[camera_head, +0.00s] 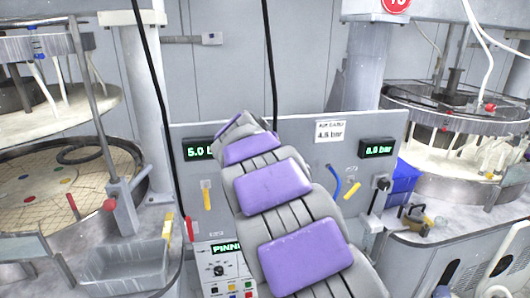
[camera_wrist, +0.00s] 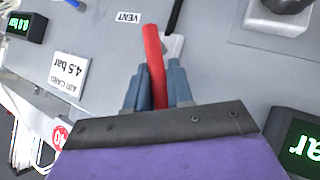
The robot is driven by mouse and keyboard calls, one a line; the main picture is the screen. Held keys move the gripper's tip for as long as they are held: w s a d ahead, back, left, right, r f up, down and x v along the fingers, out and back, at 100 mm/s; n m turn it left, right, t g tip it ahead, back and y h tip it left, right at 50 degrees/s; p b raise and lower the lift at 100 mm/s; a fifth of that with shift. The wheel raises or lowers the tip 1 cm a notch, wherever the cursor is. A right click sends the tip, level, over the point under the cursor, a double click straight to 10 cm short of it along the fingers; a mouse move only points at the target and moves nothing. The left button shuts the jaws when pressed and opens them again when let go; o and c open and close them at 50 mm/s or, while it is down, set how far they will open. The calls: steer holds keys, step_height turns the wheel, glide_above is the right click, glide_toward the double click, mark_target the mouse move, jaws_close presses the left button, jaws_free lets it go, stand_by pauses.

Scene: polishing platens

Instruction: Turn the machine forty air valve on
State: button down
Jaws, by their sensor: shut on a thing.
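My gripper (camera_wrist: 159,76) shows in the wrist view, its two blue-grey fingers shut on a red handle (camera_wrist: 153,44), one finger on each side. The handle stands out from a grey panel (camera_wrist: 110,50), close to a pale fitting (camera_wrist: 174,46) and a black hose (camera_wrist: 175,14). A VENT label (camera_wrist: 129,17) is beside it. In the head view my purple-padded arm hides the gripper and this handle. The same panel (camera_head: 292,135) shows a yellow valve handle (camera_head: 206,196) at left, and a blue handle (camera_head: 335,182) and another yellow handle (camera_head: 352,191) at right.
A left display (camera_head: 198,149) reads about 5.0 bar; a right display (camera_head: 378,148) reads about 0.0 bar. A card (camera_head: 330,131) reads 4.5 bar. Polishing machines with round platens (camera_head: 60,185) stand on both sides. A clear tray (camera_head: 125,262) and a blue bin (camera_head: 405,180) flank the panel.

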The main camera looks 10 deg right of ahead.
steer(key=d+y+p, duration=0.1)
steer(key=m+y+p, duration=0.1)
steer(key=y, duration=0.1)
steer(key=shift+d+r+m+g, duration=0.1)
steer(key=shift+d+m+g, duration=0.2)
steer(key=shift+d, duration=0.05)
steer(key=shift+d+m+y+p, duration=0.25)
steer(key=shift+m+y+p, duration=0.05)
steer(key=shift+y+p, duration=0.2)
steer(key=shift+s+f, duration=0.1)
steer(key=shift+f, duration=0.25)
steer(key=c, duration=1.4)
jaws_free()
steer(key=o, duration=0.3)
steer(key=shift+d+r, duration=0.1)
steer(key=shift+r, duration=0.2)
steer(key=shift+s+r, duration=0.3)
steer(key=shift+r, duration=0.2)
steer(key=v, duration=1.6)
steer(key=shift+p, duration=0.45)
